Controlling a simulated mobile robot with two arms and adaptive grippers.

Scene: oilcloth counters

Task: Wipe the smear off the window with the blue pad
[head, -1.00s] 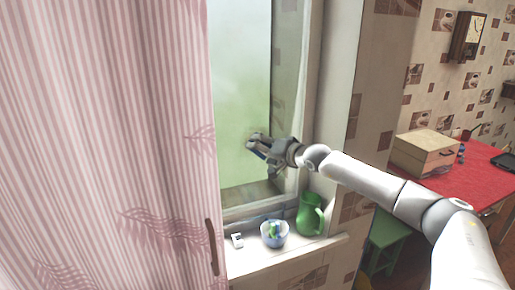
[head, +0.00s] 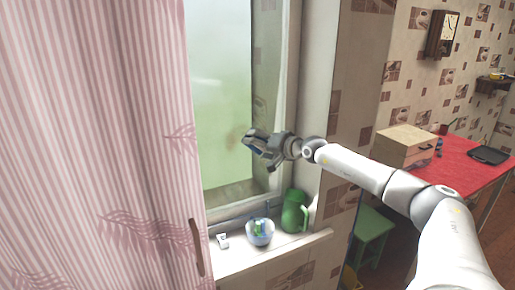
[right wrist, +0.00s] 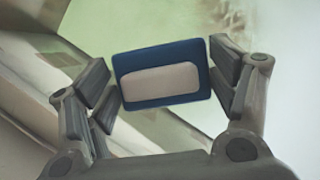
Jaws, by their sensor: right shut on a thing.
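The window (head: 218,95) has a pale green, hazy pane. My right gripper (head: 256,143) is in front of the pane's right edge, above the sill. In the right wrist view it is shut on the blue pad (right wrist: 122,75), which has a beige backing block (right wrist: 160,82) facing the camera. The fingers hold the pad by its two short sides. A faint brownish smear (right wrist: 228,14) shows on the glass beyond the pad, at the top of that view. Whether the pad touches the glass cannot be told. My left gripper is not in view.
A pink striped curtain (head: 90,120) covers the left side. On the sill (head: 240,266) stand a green jug (head: 293,212), a blue-white bowl (head: 260,232) with green things in it, and a small white item (head: 223,241). A red table (head: 460,165) with a box (head: 404,146) stands at right.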

